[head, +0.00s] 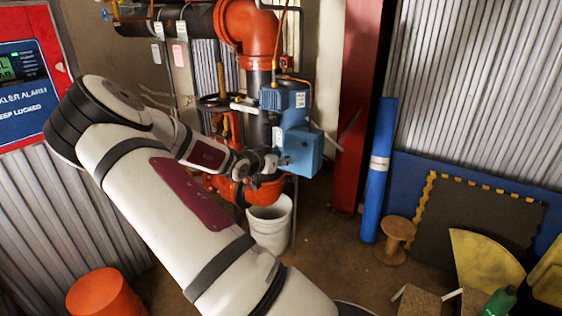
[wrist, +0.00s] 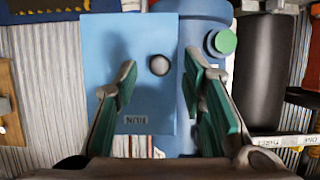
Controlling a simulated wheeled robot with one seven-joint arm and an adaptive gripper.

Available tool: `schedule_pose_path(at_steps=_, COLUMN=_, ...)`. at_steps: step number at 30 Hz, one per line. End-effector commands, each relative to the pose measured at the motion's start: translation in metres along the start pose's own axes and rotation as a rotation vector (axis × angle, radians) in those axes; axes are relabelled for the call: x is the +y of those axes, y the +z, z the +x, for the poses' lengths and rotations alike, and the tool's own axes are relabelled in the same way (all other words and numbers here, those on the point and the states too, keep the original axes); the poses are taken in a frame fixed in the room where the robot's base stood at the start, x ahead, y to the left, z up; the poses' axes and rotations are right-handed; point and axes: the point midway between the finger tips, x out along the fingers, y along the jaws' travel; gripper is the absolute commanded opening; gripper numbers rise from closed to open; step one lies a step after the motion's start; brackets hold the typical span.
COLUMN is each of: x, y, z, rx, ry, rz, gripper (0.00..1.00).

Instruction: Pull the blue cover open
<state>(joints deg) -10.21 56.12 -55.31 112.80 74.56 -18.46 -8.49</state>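The blue cover (wrist: 103,50) is a flat light-blue panel with a small label near its edge and a round grey knob (wrist: 159,65). In the head view the blue cover (head: 305,150) is on the blue box on the orange and black pipework. My gripper (wrist: 158,72) is open, with its green-padded fingers apart. In the wrist view the knob appears between the two fingertips, and I cannot tell whether they touch it. In the head view my gripper (head: 268,163) is just left of the cover, partly hidden against the pipes. The cover looks closed.
A green round button (wrist: 223,41) sits on the darker blue housing beside the cover. A white bucket (head: 272,222) stands below. A red post (head: 357,110), a blue roll (head: 378,170) and a wooden spool (head: 396,235) are to the right. An orange bucket (head: 105,295) is front left.

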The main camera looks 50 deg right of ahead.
Motion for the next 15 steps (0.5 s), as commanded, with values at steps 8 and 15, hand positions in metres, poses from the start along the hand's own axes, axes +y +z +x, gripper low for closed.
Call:
schedule_pose_path(at_steps=8, x=-0.0005, y=0.0002, z=0.0065, rx=-0.001, ry=-0.002, rz=-0.001, gripper=0.37)
schedule_pose_path(at_steps=15, x=-0.0005, y=0.0002, z=0.0062, rx=-0.001, ry=-0.001, rz=-0.001, gripper=0.10)
